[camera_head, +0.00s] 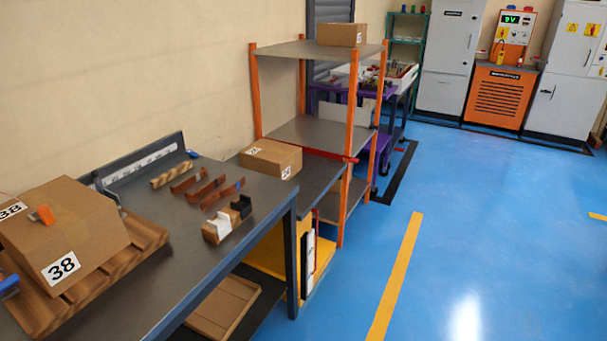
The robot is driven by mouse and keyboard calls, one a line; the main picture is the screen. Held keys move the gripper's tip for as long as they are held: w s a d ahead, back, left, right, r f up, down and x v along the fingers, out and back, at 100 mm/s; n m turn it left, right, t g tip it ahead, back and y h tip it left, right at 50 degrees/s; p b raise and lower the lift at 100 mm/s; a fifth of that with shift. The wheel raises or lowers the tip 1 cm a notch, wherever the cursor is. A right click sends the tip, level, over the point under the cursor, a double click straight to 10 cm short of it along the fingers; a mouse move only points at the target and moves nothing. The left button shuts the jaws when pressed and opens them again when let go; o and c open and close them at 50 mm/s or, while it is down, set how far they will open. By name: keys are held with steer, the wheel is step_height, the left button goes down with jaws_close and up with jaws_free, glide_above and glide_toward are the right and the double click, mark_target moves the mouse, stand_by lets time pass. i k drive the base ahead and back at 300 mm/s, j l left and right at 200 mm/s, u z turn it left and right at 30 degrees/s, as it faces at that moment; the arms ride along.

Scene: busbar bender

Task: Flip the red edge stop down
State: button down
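A thin red bar (322,153), which looks like the red edge stop, runs along the near edge of the orange-posted shelf unit, just below its middle grey shelf (310,131). Its right end meets a front orange post (348,170) at a small red block. It is small in the picture, and I cannot tell whether it is flipped up or down. My gripper is not in view.
A dark grey workbench (190,255) fills the left front, with a large cardboard box (90,225) on a wooden pallet and several copper-coloured bars. A smaller box (271,157) sits before the shelf unit. Blue floor (470,230) lies open to the right.

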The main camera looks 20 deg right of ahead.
mark_target(325, 154)
steer(key=i+l+z, duration=0.35)
steer(key=i, duration=0.35)
steer(key=i+l+z, duration=0.1)
steer(key=i+z, duration=0.25)
steer(key=i, duration=0.35)
steer(key=i+j+z, duration=0.1)
steer(key=i+z, duration=0.25)
steer(key=i, duration=0.35)
